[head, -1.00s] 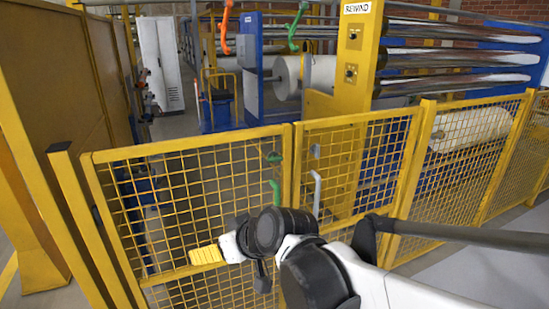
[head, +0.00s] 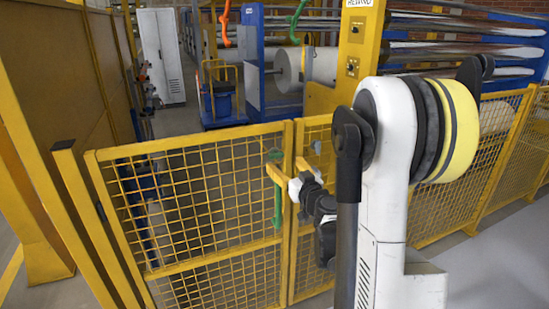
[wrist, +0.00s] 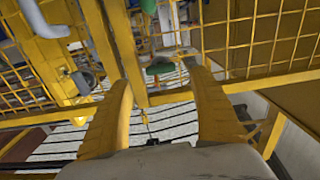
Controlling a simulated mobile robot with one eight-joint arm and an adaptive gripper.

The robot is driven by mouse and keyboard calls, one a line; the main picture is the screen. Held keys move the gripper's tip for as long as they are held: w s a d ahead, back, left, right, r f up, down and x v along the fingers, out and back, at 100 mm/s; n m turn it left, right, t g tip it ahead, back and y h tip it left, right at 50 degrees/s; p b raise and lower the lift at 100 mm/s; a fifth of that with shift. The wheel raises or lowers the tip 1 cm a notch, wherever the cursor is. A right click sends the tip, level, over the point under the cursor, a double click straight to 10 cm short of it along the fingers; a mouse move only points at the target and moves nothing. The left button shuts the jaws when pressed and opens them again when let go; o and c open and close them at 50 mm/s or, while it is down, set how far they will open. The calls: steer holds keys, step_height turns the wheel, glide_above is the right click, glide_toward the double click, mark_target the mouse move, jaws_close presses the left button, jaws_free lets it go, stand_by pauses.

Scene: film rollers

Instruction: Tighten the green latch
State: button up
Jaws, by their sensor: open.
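The green latch handle (head: 277,205) hangs upright on the yellow mesh gate near the post, with a small green piece (head: 274,155) above it. My gripper (head: 288,168) has its yellow fingers at the gate by the top of the handle. In the wrist view, a green part (wrist: 160,67) shows between the tips of the open fingers (wrist: 157,78). I cannot tell whether the fingers touch it. One finger hides part of the latch in the head view.
The yellow mesh fence (head: 195,205) runs across the front. A pale grey handle (wrist: 45,20) shows at upper left in the wrist view. An orange hook (head: 224,25) and a green hook (head: 297,15) hang farther back. My arm covers the fence at centre right.

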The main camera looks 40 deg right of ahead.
mark_target(278, 156)
steer(key=b+x, duration=0.1)
steer(key=x, duration=0.5)
steer(key=shift+w+d, duration=0.1)
steer(key=shift+w, duration=0.25)
steer(key=shift+c, duration=0.6)
steer(key=c, duration=1.1)
